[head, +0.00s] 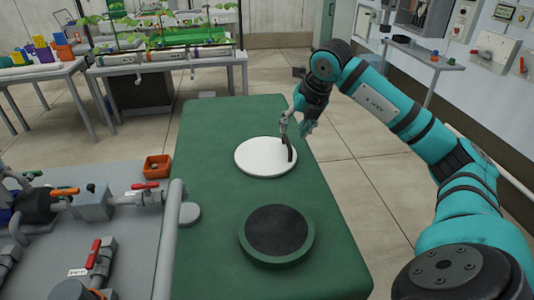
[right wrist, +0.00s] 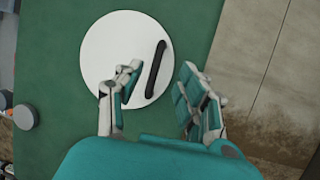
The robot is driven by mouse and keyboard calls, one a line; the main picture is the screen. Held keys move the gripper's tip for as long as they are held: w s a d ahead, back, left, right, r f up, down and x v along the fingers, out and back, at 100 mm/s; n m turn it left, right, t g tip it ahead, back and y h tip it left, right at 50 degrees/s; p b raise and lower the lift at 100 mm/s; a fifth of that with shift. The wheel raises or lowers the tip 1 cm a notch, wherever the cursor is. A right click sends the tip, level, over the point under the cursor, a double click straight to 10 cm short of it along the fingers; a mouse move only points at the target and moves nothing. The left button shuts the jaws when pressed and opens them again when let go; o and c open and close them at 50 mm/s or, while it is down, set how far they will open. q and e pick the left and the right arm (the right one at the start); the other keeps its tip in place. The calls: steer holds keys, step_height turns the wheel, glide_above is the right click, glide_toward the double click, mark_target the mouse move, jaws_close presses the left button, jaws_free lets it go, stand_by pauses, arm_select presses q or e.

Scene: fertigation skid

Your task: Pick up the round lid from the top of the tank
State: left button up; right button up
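The round white lid (head: 258,158) lies flat on top of the green tank (head: 212,215). Its dark bar handle (head: 291,150) is near the lid's right edge. My right gripper (head: 296,128) reaches down over that edge, open and empty. In the right wrist view, the lid (right wrist: 108,48) shows with its handle (right wrist: 156,68) between the spread fingers (right wrist: 161,68) in the picture. The left finger overlaps the lid; I cannot tell how far the fingertips are above it. My left gripper is not in view.
A dark round opening with a green rim (head: 304,248) is nearer on the tank top. Grey pipework with red-handled valves (head: 93,252) and an orange bin (head: 157,166) are at left. Plant benches (head: 165,63) stand behind. Floor at right is clear.

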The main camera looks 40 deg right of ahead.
mark_target(287, 138)
steer(key=shift+w+f, duration=0.1)
steer(key=shift+f, duration=0.1)
steer(key=p+x, duration=0.2)
steer(key=x, duration=0.1)
steer(key=shift+w+a+f, duration=0.15)
steer(key=shift+w+f, duration=0.1)
steer(key=shift+w, duration=0.05)
steer(key=shift+w+f, duration=0.2)
steer(key=shift+f, duration=0.3)
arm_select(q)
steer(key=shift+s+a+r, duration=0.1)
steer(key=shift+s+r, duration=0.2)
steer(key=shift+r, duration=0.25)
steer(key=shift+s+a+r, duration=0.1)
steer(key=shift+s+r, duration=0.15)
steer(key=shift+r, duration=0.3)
arm_select(e)
jaws_close()
